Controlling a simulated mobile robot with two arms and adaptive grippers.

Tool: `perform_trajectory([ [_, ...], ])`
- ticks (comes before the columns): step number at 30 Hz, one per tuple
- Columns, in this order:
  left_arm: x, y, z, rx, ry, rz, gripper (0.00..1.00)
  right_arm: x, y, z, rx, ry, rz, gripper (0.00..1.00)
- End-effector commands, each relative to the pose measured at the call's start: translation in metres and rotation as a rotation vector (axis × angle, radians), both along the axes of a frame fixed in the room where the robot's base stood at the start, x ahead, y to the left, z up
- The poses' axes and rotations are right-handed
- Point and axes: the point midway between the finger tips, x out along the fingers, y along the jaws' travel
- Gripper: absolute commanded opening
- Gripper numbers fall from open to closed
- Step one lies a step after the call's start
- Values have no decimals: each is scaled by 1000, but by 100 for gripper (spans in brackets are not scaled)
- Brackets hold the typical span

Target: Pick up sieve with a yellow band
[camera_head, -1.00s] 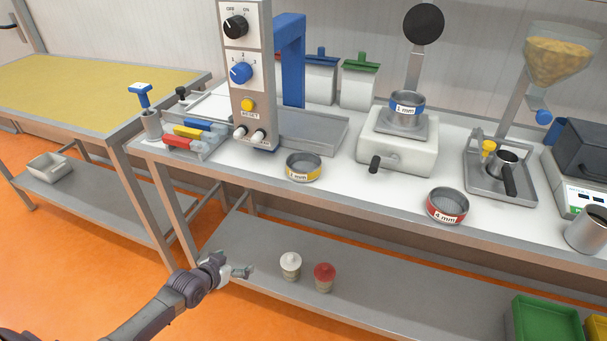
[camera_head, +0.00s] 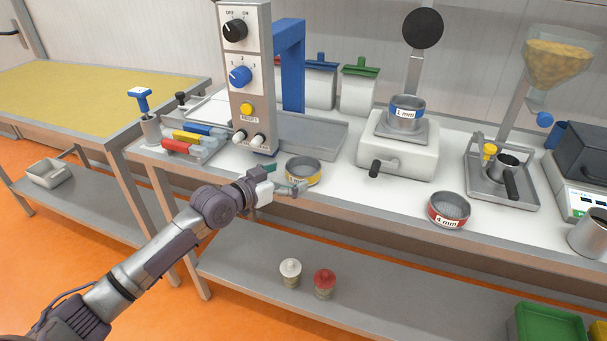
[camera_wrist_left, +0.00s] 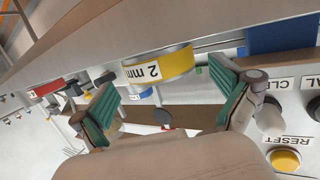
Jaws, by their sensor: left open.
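The sieve with a yellow band (camera_head: 303,172) stands on the white bench top near its front edge, right of the control column. Its "2 mm" label shows in the left wrist view (camera_wrist_left: 160,68), ahead of the fingers. My left gripper (camera_head: 283,180) is just left of the sieve at about bench height. In the left wrist view my left gripper (camera_wrist_left: 165,105) is open, its green-padded fingers wide apart with no sieve gripped between them. The fingertips partly overlap the sieve's left side in the head view; I cannot tell whether they touch it. My right gripper is not in view.
The control column (camera_head: 248,80) stands close behind and left of my gripper. A red-banded 4 mm sieve (camera_head: 449,209) is to the right. A blue-banded 1 mm sieve (camera_head: 406,113) sits on a white device (camera_head: 397,155). The bench between the yellow and red sieves is clear.

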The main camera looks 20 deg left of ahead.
Motion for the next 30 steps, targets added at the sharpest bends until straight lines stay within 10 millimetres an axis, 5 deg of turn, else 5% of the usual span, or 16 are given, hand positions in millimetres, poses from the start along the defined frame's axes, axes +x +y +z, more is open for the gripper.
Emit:
perform_trajectory([
  [13,45,-21,-10,-1,2,0,100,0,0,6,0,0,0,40],
  [22,50,-23,-12,1,1,0,100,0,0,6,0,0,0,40],
  [30,50,-23,-12,2,1,0,55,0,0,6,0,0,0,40],
])
